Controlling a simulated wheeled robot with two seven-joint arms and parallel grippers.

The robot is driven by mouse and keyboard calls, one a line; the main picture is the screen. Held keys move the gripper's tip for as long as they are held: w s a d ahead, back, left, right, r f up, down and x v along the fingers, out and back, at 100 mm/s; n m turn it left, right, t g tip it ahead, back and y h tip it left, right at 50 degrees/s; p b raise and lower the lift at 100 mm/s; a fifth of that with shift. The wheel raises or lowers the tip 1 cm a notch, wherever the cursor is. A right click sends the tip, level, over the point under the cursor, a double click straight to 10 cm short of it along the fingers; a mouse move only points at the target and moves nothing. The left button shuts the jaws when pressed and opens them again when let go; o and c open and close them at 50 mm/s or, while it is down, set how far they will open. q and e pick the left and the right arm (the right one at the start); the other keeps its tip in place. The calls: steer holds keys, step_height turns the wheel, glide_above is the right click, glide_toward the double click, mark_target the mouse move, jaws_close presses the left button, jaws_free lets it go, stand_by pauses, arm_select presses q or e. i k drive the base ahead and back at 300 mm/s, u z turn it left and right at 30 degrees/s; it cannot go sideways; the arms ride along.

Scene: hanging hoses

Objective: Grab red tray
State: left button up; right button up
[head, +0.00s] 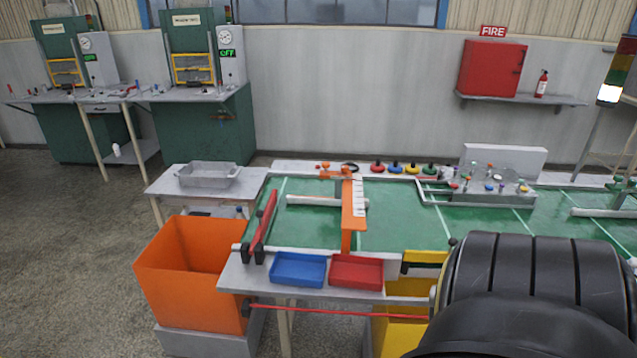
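The red tray (356,283) is a shallow rectangular tray at the front edge of the green-topped workbench (400,230). It stands just right of a similar blue tray (299,282), with almost no gap between them. The red tray looks empty and nothing covers it. Neither of my grippers can be made out in the head view. A large black ribbed part, apparently of my own arm, fills the lower right corner and hides that part of the bench.
An orange bin (190,275) stands left of the bench, and a yellow bin (400,330) is below its front edge. An orange upright frame (353,210) stands behind the red tray. A red-and-black bar (262,225) is at the bench's left end. Open floor lies at left.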

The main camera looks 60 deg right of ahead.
mark_target(349, 272)
steer(key=z, duration=0.75)
steer(key=i, duration=1.15)
steer(key=z, duration=1.2)
steer(key=i, duration=0.2)
steer(key=z, duration=0.25)
